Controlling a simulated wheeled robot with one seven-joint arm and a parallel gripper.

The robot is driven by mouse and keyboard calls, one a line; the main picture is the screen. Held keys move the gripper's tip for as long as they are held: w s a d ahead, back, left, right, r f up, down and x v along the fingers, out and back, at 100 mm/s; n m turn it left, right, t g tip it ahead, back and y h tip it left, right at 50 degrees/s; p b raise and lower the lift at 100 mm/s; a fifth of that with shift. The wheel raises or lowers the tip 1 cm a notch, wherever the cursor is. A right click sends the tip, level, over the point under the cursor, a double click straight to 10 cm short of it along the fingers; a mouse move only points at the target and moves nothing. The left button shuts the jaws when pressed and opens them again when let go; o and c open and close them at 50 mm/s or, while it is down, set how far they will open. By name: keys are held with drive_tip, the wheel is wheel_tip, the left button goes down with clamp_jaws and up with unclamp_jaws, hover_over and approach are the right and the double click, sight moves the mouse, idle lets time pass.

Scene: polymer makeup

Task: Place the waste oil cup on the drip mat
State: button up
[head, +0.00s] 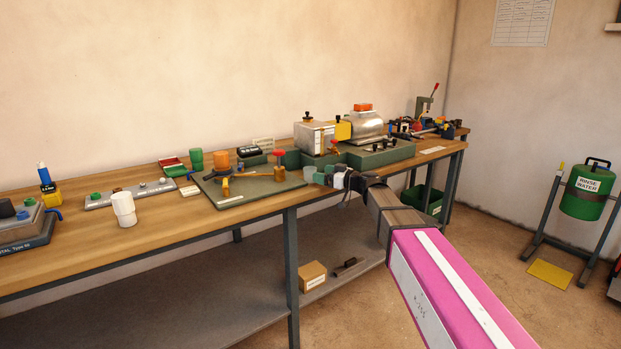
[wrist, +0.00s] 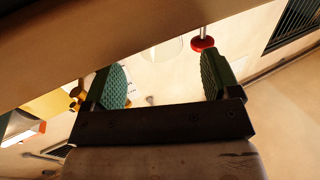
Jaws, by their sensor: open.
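No cup carries a readable waste oil label. A white cup (head: 123,209) stands upright near the bench's front edge, and a green cup (head: 196,160) stands farther back. An orange cup-like piece (head: 219,161) sits over a dark fixture on a flat dark-green board (head: 262,188). A flat yellow mat (head: 550,274) lies on the floor below the rinse water drum; I cannot tell which surface is the drip mat. My gripper (head: 318,176) is at the bench's front edge, right of the board. In the wrist view its green-padded fingers (wrist: 160,82) are apart, with nothing held between them.
The green rinse water drum (head: 587,190) hangs on a stand at right. Metal machinery (head: 367,128) stands behind my gripper. A red knob (head: 279,154) rises from the board. A cardboard box (head: 312,275) lies on the lower shelf.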

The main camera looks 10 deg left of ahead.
sight(310, 175)
drive_tip(key=shift+x, duration=3.15)
drive_tip(key=shift+r, duration=0.1)
drive_tip(key=shift+c, duration=0.3)
drive_tip(key=c, duration=1)
drive_tip(key=shift+d, duration=0.1)
